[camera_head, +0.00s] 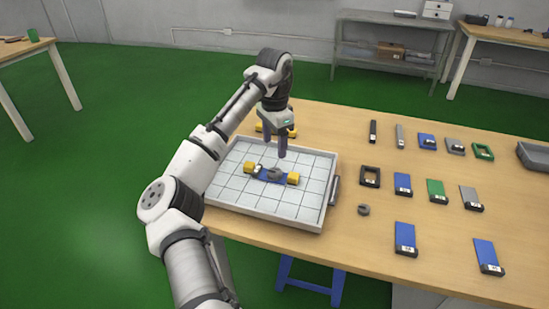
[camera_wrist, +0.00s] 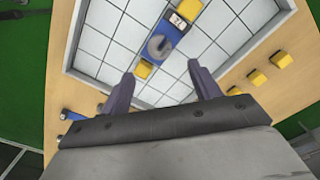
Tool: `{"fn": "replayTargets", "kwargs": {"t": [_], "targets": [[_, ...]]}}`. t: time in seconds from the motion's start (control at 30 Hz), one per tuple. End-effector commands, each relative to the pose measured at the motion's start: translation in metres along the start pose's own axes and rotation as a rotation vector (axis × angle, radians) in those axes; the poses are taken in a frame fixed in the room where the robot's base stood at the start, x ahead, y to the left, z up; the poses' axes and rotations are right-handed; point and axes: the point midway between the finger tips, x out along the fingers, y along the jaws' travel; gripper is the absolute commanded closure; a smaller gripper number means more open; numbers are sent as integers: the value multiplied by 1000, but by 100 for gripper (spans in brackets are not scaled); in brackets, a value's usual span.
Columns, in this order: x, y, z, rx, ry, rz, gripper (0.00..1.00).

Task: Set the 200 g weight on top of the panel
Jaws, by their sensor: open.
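A blue panel (camera_head: 264,177) with a white label lies across two yellow blocks on the gridded tray; it also shows in the wrist view (camera_wrist: 172,33). A round grey slotted weight (camera_head: 274,174) lies on top of the panel near its middle, and it shows in the wrist view (camera_wrist: 158,46). Its marking cannot be read. My gripper (camera_head: 278,145) is open and empty above the weight and panel, apart from both. In the wrist view its two fingers (camera_wrist: 160,80) are spread, with nothing between them.
The tray (camera_head: 318,187) has a raised rim and a dark side handle. Another grey ring-shaped weight (camera_head: 363,210) lies on the table to its right. Several labelled panels and a black frame (camera_head: 370,177) stand farther right. Yellow blocks (camera_wrist: 256,77) lie beyond the tray's rim.

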Motion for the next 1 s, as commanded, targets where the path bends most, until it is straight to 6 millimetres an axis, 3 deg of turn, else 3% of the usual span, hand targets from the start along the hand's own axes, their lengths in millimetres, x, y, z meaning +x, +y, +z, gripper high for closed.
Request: {"fn": "replayTargets", "kwargs": {"t": [0.2,0.5,0.67,0.77,0.87,0.93,1.0], "targets": [[-25,0,0,0,-1,0,38],[-28,0,0,1,3,0,38],[-38,-2,-26,0,170,-77,38],[-72,-11,-58,-28,458,-210,38],[-142,-27,-67,-109,842,-394,38],[-201,-40,-45,-191,1112,-541,38],[-257,-49,0,-283,1357,-701,38]]}}
